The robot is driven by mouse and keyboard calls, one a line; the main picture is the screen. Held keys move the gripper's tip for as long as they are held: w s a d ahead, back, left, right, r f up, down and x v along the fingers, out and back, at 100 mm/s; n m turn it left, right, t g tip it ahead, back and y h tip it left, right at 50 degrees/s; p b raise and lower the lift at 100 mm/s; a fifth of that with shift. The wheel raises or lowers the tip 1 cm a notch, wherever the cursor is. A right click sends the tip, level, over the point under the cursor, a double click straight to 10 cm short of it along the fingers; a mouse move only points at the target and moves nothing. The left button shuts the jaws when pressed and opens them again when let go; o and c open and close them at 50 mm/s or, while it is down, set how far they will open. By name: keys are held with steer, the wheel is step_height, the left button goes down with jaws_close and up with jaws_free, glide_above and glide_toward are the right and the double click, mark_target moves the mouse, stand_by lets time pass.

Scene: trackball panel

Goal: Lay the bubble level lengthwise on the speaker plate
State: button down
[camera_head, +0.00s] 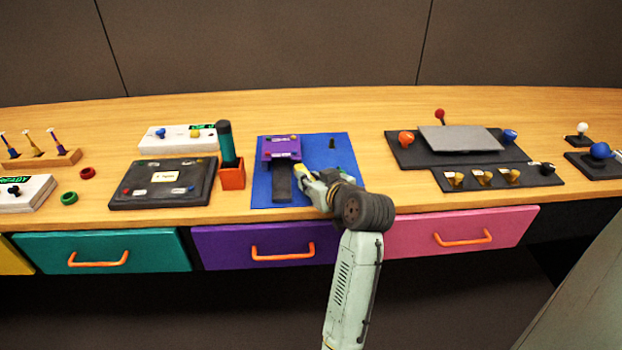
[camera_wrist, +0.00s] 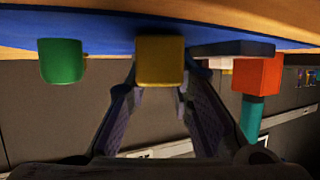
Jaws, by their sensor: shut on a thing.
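My gripper (camera_head: 312,182) is low over the right part of the blue mat and shut on a yellow block. In the wrist view this block (camera_wrist: 160,60), which looks like the bubble level, shows end-on between the fingertips. Its length cannot be seen, and in the head view my gripper mostly hides it. I cannot tell if it touches the mat. A flat grey plate (camera_head: 460,139), which looks like the speaker plate, lies on the dark panel to the right. Its top is bare.
The blue mat (camera_head: 345,155) also holds a purple device (camera_head: 281,148), a dark strip (camera_head: 282,184) and a small dark peg (camera_head: 332,143). Red (camera_head: 439,114), orange (camera_head: 405,138) and blue (camera_head: 509,136) balls surround the grey plate. Several yellow-topped knobs line the panel's front.

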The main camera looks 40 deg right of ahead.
steer(key=shift+f, duration=0.2)
steer(key=c, duration=1.4)
jaws_free()
steer(key=shift+r, duration=0.1)
steer(key=shift+r, duration=0.25)
steer(key=shift+s, duration=0.4)
steer(key=b+v, duration=0.2)
steer(key=v, duration=0.9)
steer(key=shift+s+a+r, duration=0.1)
steer(key=shift+a, duration=0.05)
